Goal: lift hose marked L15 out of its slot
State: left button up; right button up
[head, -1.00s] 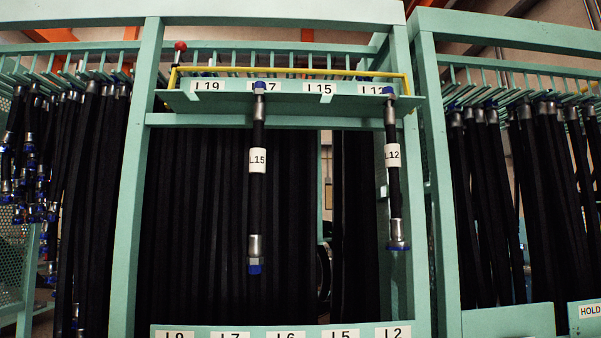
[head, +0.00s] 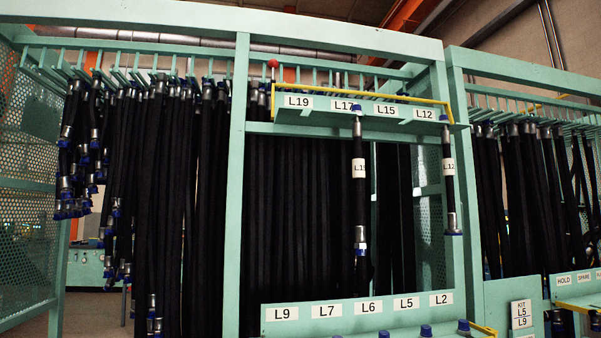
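The hose marked L15 (head: 360,200) is black with metal end fittings and a white tag. It hangs upright from the upper shelf (head: 320,117), its blue-capped top at the shelf's front edge between the L17 and L15 labels. Its lower end has a blue band and hangs free in front of the dark hoses behind. A shorter hose marked L12 (head: 449,185) hangs to its right, below the L12 label. Neither of my grippers shows in the head view.
A yellow rail (head: 370,92) runs above the shelf, with a red knob (head: 272,64) at its left. A lower labelled shelf (head: 315,311) holds several blue-capped fittings along the bottom. Dense black hoses (head: 180,200) hang left, and more (head: 515,200) hang right.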

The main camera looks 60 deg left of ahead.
aim_at(359, 173)
jog(key=k, duration=0.4)
jog(key=u, duration=2.35)
